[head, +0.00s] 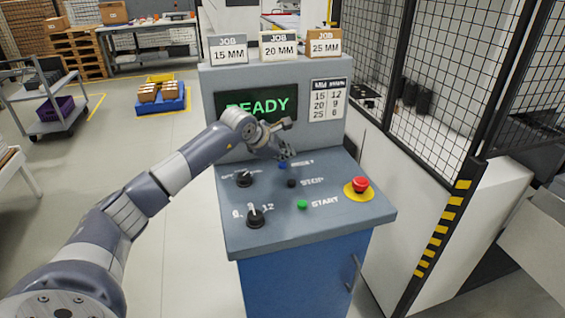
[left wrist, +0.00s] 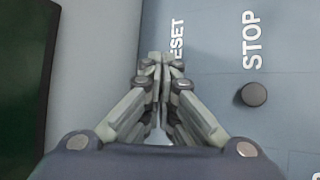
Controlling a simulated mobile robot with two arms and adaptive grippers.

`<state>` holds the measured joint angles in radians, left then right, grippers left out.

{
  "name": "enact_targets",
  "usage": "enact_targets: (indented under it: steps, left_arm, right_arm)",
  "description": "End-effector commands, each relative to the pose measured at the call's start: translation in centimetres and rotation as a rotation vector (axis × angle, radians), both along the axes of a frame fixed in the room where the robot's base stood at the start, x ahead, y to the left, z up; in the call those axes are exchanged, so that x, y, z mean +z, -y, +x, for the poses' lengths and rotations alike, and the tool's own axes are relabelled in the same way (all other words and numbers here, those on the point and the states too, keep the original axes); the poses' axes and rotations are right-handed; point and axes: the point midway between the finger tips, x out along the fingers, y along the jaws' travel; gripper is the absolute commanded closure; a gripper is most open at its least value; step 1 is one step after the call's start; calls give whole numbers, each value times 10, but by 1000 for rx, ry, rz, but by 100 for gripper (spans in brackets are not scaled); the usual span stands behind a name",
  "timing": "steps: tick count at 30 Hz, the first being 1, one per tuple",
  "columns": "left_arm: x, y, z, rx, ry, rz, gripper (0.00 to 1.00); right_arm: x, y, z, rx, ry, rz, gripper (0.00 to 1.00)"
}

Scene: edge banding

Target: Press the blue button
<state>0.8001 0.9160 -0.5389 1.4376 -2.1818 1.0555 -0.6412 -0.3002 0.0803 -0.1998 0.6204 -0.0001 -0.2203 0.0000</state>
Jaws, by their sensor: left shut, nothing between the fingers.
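The blue button (head: 283,165) sits on the sloped console panel (head: 335,214), left of its RESET label, near the screen. My left gripper (head: 287,157) is shut and empty, with its fingertips right by the blue button in the head view. I cannot tell whether they touch it. In the left wrist view the shut fingers (left wrist: 161,65) point at the panel and cover part of the RESET label. The blue button is hidden there behind the fingers. My right gripper is not in view.
A black STOP button (head: 291,183), a green START button (head: 302,204) and a red emergency button (head: 360,184) share the panel with two black knobs. The screen (head: 256,104) reads READY. A mesh fence (head: 440,80) stands at the right.

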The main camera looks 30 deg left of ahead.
Motion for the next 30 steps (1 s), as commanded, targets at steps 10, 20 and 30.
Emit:
enact_targets:
  steps: [10, 20, 30]
  left_arm:
    - [5, 0, 0, 0, 1, 0, 100]
    - [26, 0, 1, 0, 4, 1, 100]
    - [56, 0, 0, 1, 2, 0, 100]
  right_arm:
    - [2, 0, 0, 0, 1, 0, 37]
    - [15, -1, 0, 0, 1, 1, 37]
    - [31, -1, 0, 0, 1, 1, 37]
